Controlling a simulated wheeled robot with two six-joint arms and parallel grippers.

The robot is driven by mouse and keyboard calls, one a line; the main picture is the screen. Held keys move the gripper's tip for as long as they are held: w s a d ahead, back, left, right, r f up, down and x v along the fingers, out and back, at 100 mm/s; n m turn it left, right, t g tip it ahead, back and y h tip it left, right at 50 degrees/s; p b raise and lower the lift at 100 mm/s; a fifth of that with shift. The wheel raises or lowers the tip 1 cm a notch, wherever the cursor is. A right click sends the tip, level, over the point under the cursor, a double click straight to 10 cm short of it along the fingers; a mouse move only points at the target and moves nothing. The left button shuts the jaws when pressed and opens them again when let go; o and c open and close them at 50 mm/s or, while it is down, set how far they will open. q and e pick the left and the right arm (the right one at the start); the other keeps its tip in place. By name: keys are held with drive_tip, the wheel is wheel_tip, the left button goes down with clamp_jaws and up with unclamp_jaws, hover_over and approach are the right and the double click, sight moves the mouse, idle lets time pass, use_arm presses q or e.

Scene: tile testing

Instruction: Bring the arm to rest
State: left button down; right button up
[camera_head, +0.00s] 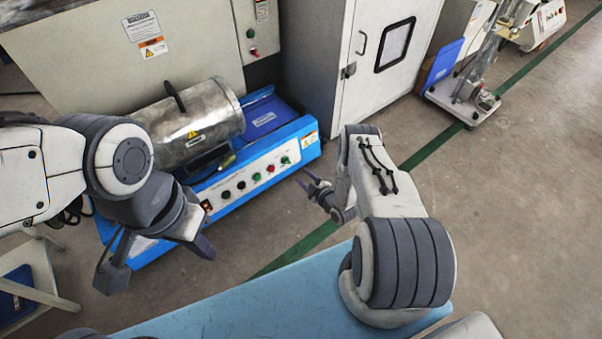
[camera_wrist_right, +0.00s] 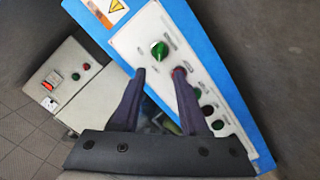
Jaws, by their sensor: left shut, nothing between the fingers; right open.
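My left arm (camera_head: 60,170) comes in from the left in the head view. Its left gripper (camera_head: 203,248) points down in front of the blue-framed machine and is shut with nothing held. My right arm (camera_head: 385,190) reaches forward over the light blue surface. Its right gripper (camera_head: 308,183) is to the right of the machine's control panel, in the air. In the right wrist view the two dark fingers of the right gripper (camera_wrist_right: 158,80) stand apart and empty, with the button panel (camera_wrist_right: 180,65) beyond them.
The blue-framed machine (camera_head: 215,197) carries a metal drum (camera_head: 195,125). A grey cabinet (camera_head: 325,75) stands behind it. A light blue surface (camera_head: 250,310) spans the front. A small white-framed stand (camera_head: 45,270) is at the lower left. Open floor (camera_head: 500,190) lies to the right.

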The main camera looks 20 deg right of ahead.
idle(0.3)
drive_tip(key=w+a+r+g+p, duration=0.1)
drive_tip(key=w+a+r+g, duration=0.1)
drive_tip(key=w+a+r, duration=0.3)
drive_tip(key=w+a+r+g+p, duration=0.15)
drive_tip(key=w+r, duration=0.25)
drive_tip(key=r, duration=0.4)
drive_tip(key=s+a+r+m+g, duration=0.1)
drive_tip(key=s+a+r+g, duration=0.1)
drive_tip(key=a+r, duration=0.4)
drive_tip(key=s+a+r+g, duration=0.15)
drive_tip(key=a+r, duration=0.25)
drive_tip(key=r, duration=0.5)
drive_tip(key=s+a+r+m+g+h+p, duration=0.1)
drive_tip(key=s+a+r+g, duration=0.25)
drive_tip(key=s+r, duration=0.7)
drive_tip(key=s+a+r+m+g+p, duration=0.15)
drive_tip(key=s+a+r, duration=0.35)
drive_tip(key=s, duration=1)
drive_tip(key=s+d+r+g, duration=0.1)
drive_tip(key=s+r, duration=0.1)
drive_tip(key=s, duration=0.4)
drive_tip(key=s+d+r+g, duration=0.1)
drive_tip(key=s+d+r, duration=0.15)
drive_tip(key=s, duration=0.45)
wheel_tip(320, 180, up, 38)
drive_tip(key=p, duration=3.8)
drive_tip(key=shift+s+a+r+m+g+h+p, duration=0.2)
drive_tip(key=shift+s+m+g+h+p, duration=0.1)
drive_tip(key=shift+s+m+h, duration=0.15)
